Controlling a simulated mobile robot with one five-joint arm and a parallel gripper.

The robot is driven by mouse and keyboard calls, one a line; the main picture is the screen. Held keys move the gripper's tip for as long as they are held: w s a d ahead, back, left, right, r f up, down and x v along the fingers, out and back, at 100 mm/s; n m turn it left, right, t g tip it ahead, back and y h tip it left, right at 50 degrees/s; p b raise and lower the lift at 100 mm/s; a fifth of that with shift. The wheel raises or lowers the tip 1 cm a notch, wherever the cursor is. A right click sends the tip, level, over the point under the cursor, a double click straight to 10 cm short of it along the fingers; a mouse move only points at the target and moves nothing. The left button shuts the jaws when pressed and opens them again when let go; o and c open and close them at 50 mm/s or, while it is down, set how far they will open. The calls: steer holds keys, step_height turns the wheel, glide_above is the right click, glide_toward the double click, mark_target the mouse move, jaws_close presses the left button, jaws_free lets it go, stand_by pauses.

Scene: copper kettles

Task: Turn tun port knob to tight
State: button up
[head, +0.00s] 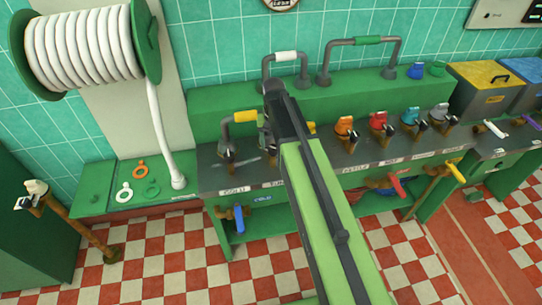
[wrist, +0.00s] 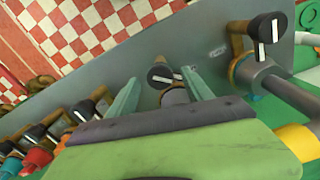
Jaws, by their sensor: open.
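The tun port knob (wrist: 160,75) is a black round knob with a white pointer bar. In the wrist view it sits between the tips of my open gripper (wrist: 160,86), with a gap on each side. I cannot tell whether a finger touches it. A grey pipe stub below it runs under my gripper. In the head view my arm covers most of this port, above the tun label (head: 279,183), and the fingertips cannot be made out. The knob's tight mark cannot be read.
Several more ports with coloured couplings, such as an orange one (head: 345,126), line the counter to the right. A hose reel (head: 85,45) hangs at upper left.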

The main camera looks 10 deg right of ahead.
steer(key=shift+f, duration=0.75)
steer(key=shift+r, duration=0.1)
jaws_close()
steer(key=shift+a, duration=0.25)
steer(key=shift+d, duration=0.15)
steer(key=m, duration=1)
